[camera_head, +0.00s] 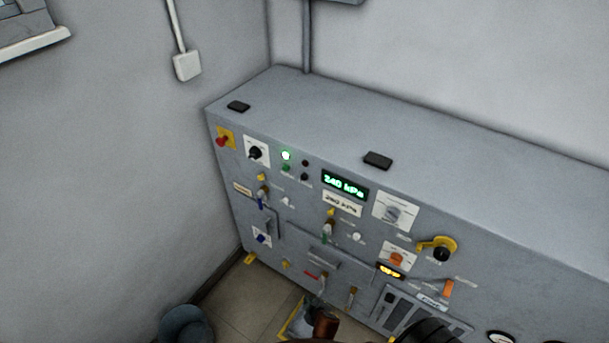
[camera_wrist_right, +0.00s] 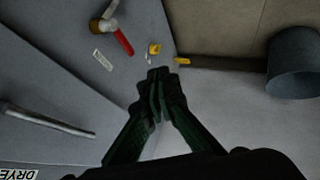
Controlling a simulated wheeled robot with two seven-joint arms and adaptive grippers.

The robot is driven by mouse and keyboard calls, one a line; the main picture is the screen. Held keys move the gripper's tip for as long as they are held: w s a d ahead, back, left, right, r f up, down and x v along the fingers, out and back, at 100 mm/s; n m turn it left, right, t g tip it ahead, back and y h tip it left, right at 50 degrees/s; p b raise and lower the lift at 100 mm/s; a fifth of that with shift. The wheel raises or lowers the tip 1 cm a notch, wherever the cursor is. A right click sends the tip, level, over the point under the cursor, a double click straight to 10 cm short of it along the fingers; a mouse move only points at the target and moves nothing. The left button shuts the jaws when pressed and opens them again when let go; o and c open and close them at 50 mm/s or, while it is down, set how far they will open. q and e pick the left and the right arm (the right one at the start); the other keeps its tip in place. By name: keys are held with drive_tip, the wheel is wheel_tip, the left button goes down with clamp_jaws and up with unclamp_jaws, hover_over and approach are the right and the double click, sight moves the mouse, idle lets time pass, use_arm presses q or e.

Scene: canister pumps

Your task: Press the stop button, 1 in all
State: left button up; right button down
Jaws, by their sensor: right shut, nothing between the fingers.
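A red mushroom-shaped button (camera_head: 222,141) on a yellow plate is at the upper left of the grey panel's front in the head view. Right of the dark rotary switch, a small green button (camera_head: 286,168) sits under a lit green lamp, and a small dark button (camera_head: 304,177) sits under a dark lamp. I cannot read their labels. My right gripper (camera_wrist_right: 158,76) is shut and empty in the wrist view, apart from these buttons, which are outside that view. My left gripper is not in view.
The grey cabinet (camera_head: 300,100) stands against the walls. Its front has a lit pressure display (camera_head: 345,185), knobs and projecting valve handles, including a red one (camera_wrist_right: 123,42). A grey bucket (camera_wrist_right: 294,68) stands on the floor. The space before the upper left panel looks clear.

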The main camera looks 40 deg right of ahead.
sight(304, 177)
drive_tip(key=w+r+t+h+p, duration=0.1)
drive_tip(key=w+r, duration=0.4)
drive_tip(key=r, duration=1.1)
drive_tip(key=w+r+t+h+p, duration=0.1)
drive_tip(key=w+r+t+p, duration=0.3)
drive_tip(key=r, duration=1.3)
drive_tip(key=w+r+t+h+p, duration=0.2)
drive_tip(key=w+r, duration=0.4)
drive_tip(key=r, duration=1)
drive_tip(key=shift+d+r+t+p, duration=0.15)
drive_tip(key=shift+r+t+p, duration=0.05)
drive_tip(key=shift+t+p, duration=0.2)
drive_tip(key=shift+w+d, duration=0.1)
drive_tip(key=w+d, duration=0.3)
drive_tip(key=d, duration=0.5)
drive_tip(key=shift+w+p, duration=0.15)
drive_tip(key=shift+p, duration=0.3)
drive_tip(key=shift+w+d, duration=0.15)
drive_tip(key=shift+d, duration=0.2)
